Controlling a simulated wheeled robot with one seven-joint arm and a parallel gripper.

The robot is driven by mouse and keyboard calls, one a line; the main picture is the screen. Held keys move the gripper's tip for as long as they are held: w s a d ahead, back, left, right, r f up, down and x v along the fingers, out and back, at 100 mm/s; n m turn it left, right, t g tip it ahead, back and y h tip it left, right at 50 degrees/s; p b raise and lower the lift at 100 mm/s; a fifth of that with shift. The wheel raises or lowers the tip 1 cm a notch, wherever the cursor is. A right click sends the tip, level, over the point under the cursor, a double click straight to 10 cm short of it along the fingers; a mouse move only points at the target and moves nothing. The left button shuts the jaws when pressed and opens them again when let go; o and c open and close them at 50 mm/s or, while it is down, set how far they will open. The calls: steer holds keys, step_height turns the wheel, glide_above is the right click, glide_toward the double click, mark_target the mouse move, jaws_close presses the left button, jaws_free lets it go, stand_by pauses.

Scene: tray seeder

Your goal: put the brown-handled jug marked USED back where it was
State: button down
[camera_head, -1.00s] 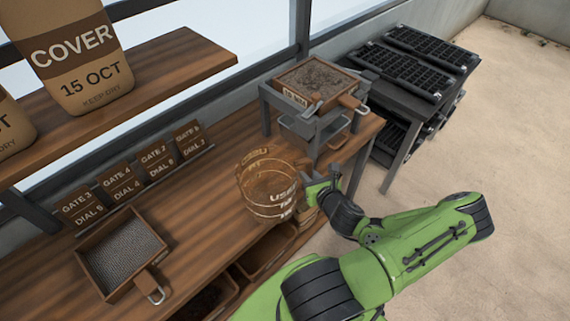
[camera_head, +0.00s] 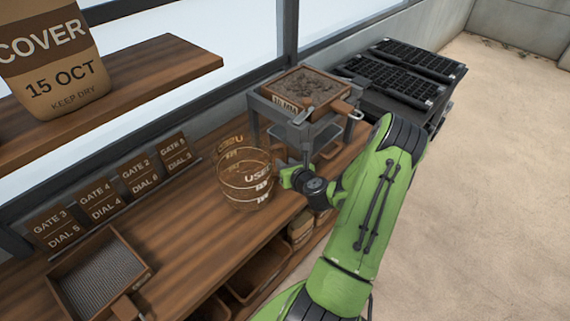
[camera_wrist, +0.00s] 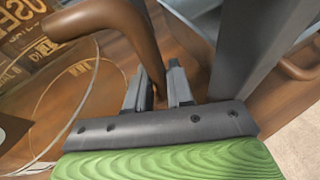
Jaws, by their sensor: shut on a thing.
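The clear jug marked USED (camera_head: 245,187) is over the wooden bench, left of the grey stand. Its brown handle (camera_wrist: 143,35) curves down between the two fingers of my gripper (camera_wrist: 158,85) in the wrist view. In the head view my gripper (camera_head: 288,178) is at the jug's right side, shut on the handle, which is mostly hidden there. The jug looks upright. I cannot tell whether its base touches the bench. Reversed white lettering shows just behind it, and I cannot tell whether that is a second vessel.
A grey stand (camera_head: 272,113) carrying a sieve box of dark material (camera_head: 308,88) is close behind my gripper. Gate and dial cards (camera_head: 132,180) line the bench's back. A mesh-bottomed box (camera_head: 142,272) is at front left. Bench (camera_head: 180,225) between box and jug is clear.

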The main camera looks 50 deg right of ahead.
steer(key=shift+s, duration=0.1)
steer(key=c, duration=1)
jaws_free()
steer(key=p+v, duration=1)
steer(key=v, duration=0.2)
steer(key=shift+f, duration=0.1)
